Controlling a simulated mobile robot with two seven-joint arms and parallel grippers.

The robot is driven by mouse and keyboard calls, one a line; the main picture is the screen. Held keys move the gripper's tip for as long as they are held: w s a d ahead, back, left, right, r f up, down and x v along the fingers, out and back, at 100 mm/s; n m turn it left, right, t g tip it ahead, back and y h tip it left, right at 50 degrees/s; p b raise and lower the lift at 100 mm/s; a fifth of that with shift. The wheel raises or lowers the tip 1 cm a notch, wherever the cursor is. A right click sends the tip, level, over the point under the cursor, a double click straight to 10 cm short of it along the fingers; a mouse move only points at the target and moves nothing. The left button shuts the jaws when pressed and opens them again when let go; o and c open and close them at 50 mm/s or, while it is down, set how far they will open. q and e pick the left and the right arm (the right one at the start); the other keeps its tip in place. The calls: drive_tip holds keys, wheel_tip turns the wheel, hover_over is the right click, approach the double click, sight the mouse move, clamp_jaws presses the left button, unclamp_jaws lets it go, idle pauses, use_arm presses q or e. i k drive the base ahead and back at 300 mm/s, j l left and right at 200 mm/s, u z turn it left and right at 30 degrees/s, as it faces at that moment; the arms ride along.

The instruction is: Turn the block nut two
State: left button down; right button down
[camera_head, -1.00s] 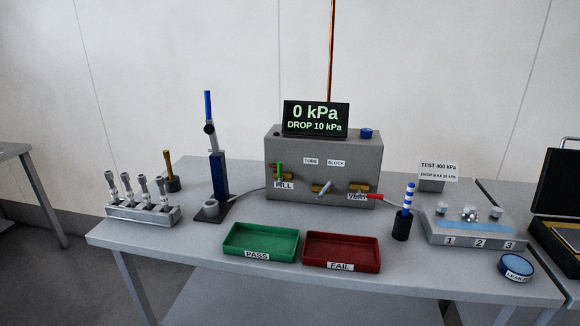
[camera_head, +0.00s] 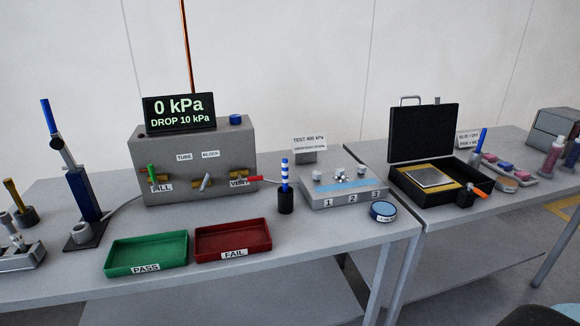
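A grey block (camera_head: 312,199) with the numbers 1, 2 and 3 on its front sits at the right end of the near table. Small silver nut-like parts (camera_head: 341,178) stand on its top around a light blue strip (camera_head: 335,187). A small part stands near number 2, but its exact shape and angle are too small to tell. The grey test box (camera_head: 221,147) stands left of it, with tags reading TUBE, BLOCK, FILL and VENT. Its display (camera_head: 179,111) reads 0 kPa, DROP 10 kPa. Neither of my grippers is in view.
A green PASS tray (camera_head: 146,270) and red FAIL tray (camera_head: 234,257) lie in front of the box. A dark holder with a blue-striped tool (camera_head: 285,176) and a round blue tin (camera_head: 383,210) flank the block. An open black case (camera_head: 424,136) stands on the right table.

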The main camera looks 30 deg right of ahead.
sight(340, 172)
drive_tip(key=l, duration=3)
